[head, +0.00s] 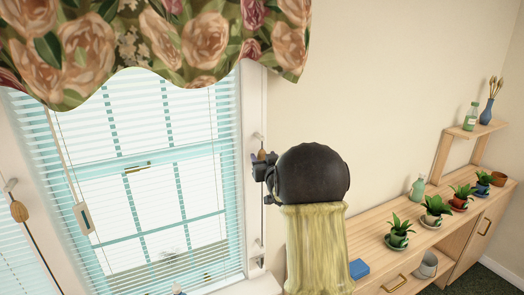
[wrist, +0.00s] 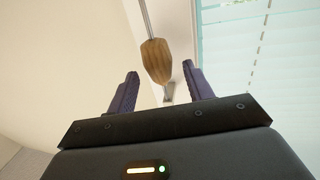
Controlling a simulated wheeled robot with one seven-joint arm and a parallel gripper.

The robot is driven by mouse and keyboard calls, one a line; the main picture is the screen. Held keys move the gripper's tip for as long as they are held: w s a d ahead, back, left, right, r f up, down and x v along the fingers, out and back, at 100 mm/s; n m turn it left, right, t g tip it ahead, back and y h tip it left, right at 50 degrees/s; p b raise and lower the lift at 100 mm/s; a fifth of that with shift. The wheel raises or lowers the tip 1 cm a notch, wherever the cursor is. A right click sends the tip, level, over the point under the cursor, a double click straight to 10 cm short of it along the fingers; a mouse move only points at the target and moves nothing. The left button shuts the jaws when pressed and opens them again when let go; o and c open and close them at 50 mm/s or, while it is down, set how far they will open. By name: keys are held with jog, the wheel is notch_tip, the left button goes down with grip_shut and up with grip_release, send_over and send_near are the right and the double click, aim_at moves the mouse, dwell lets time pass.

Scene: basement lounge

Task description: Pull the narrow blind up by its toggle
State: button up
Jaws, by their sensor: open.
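A wooden toggle (wrist: 156,60) on a cord shows in the wrist view, between the spread fingers of my open gripper (wrist: 160,70). No finger clearly touches it. In the head view my gripper (head: 260,172) is at the right window post, and the toggle (head: 262,154) shows only in part behind it. A white slatted blind (head: 150,185) covers the middle window and ends left of my gripper; its edge also shows in the wrist view (wrist: 265,80). Another blind (head: 20,255) is cut off at the left edge. I cannot tell which is the narrow one.
A second toggle (head: 19,211) hangs on the left post. A floral valance (head: 150,45) covers the window top. A wooden cabinet (head: 455,235) with several potted plants stands right.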

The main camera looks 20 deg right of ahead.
aim_at(262, 154)
jog(key=shift+w+d+p, duration=0.15)
jog(key=shift+w+p, duration=0.1)
jog(key=shift+w, duration=0.5)
jog(key=shift+w+d+p, duration=0.1)
jog(key=shift+w+p, duration=0.1)
jog(key=shift+w, duration=0.55)
grip_shut()
jog(key=shift+f, duration=0.15)
